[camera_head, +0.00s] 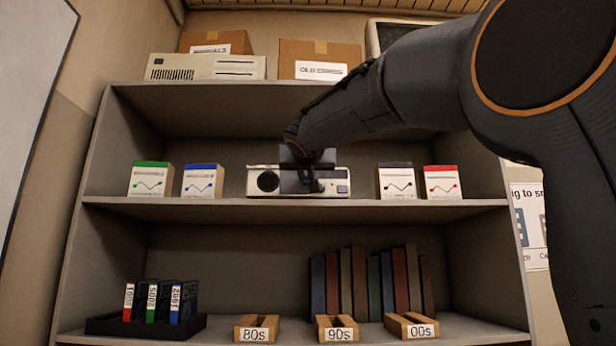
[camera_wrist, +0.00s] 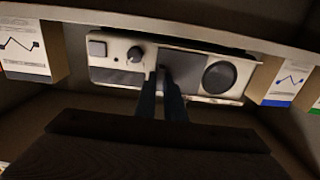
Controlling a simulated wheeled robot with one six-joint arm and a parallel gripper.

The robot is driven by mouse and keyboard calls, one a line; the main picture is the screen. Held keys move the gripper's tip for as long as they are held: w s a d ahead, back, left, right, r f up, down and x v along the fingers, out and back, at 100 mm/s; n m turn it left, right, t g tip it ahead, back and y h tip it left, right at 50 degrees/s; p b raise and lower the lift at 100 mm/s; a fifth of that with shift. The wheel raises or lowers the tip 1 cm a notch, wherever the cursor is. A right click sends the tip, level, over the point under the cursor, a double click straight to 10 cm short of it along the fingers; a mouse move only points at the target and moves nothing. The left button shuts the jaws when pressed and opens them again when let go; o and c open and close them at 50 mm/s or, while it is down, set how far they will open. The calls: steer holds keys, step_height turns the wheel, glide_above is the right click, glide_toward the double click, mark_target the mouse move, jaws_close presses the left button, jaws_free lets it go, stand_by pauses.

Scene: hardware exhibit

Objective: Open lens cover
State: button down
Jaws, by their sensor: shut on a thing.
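A pale projector-like device (camera_head: 341,174) sits on the middle shelf, with a round black grille at its left end. It also shows, turned over, in the wrist view (camera_wrist: 115,68). A dark grey square lens cover (camera_wrist: 190,50) is on its front between the grille and a round knob. In the head view the cover (camera_head: 291,185) is partly behind my gripper (camera_head: 316,185). In the wrist view my gripper's fingers (camera_wrist: 164,75) are close together at the cover's knob-side edge, shut on it. The exact grip is dark and partly hidden, and no lens shows.
Small labelled boxes stand on both sides, green (camera_head: 150,179) and blue (camera_head: 202,181) left, black (camera_head: 397,182) and red (camera_head: 442,182) right. The middle shelf's edge (camera_head: 230,204) runs below. Books (camera_head: 360,280) and wooden holders (camera_head: 258,328) are lower down.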

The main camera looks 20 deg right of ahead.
steer(key=c, duration=1.8)
jaws_free()
steer(key=shift+c, duration=0.2)
steer(key=b+v, duration=0.3)
steer(key=v, duration=0.5)
